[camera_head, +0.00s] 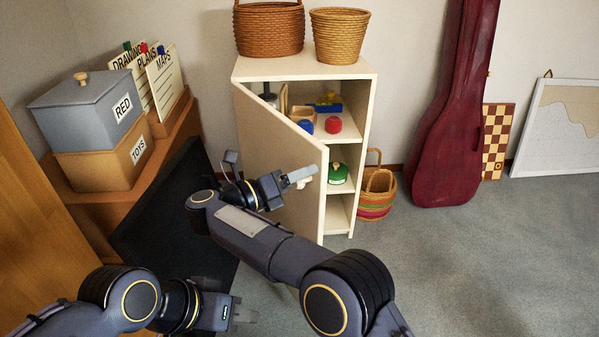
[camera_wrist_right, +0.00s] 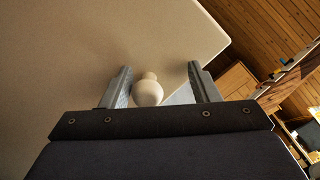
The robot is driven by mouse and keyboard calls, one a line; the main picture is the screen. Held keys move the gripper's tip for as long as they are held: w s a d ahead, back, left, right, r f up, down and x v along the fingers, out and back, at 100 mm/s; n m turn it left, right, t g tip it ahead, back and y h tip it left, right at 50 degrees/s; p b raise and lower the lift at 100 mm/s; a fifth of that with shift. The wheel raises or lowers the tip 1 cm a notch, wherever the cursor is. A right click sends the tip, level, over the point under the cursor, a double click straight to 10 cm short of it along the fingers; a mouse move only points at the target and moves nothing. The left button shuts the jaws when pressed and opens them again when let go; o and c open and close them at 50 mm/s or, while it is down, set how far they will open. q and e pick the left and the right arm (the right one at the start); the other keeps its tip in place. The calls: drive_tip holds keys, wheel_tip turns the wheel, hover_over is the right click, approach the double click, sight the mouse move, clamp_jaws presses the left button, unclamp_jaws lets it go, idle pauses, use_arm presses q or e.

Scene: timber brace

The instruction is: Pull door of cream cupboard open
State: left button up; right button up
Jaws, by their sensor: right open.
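The cream cupboard (camera_head: 349,145) stands against the wall, and its door (camera_head: 265,146) is partly open, swung out at an angle. A small round white knob (camera_wrist_right: 148,92) sits on the door near its free edge. My right gripper (camera_head: 303,174) is at the door's free edge by the knob. In the right wrist view its jaws (camera_wrist_right: 160,70) are open, one finger on each side of the knob, with gaps visible. The knob is partly hidden by the gripper in the head view. My left gripper (camera_head: 246,314) is low at the front, away from the cupboard.
Two baskets (camera_head: 269,29) (camera_head: 339,35) stand on top of the cupboard. Its shelves hold toys, including a red one (camera_head: 333,125). A striped basket (camera_head: 377,196) and a red instrument case (camera_head: 452,105) stand to the right. A dark panel (camera_head: 170,220) leans at left. Carpet at right is clear.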

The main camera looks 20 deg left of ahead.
drive_tip(key=o, duration=0.7)
drive_tip(key=s+d+r+p, duration=0.1)
drive_tip(key=s+r, duration=0.3)
drive_tip(key=r, duration=0.3)
drive_tip(key=shift+r+p, duration=0.2)
drive_tip(key=shift+p, duration=0.1)
drive_tip(key=s+d+r, duration=0.1)
drive_tip(key=s, duration=0.1)
drive_tip(key=s+d+r, duration=0.1)
drive_tip(key=s, duration=0.1)
drive_tip(key=s+d+r, duration=0.1)
drive_tip(key=s, duration=0.1)
drive_tip(key=shift+s, duration=0.3)
drive_tip(key=c, duration=0.7)
use_arm(q)
wheel_tip(320, 180, up, 3)
use_arm(e)
drive_tip(key=s, duration=0.1)
drive_tip(key=s+d, duration=0.1)
drive_tip(key=shift+s+r, duration=0.3)
drive_tip(key=shift+s, duration=0.05)
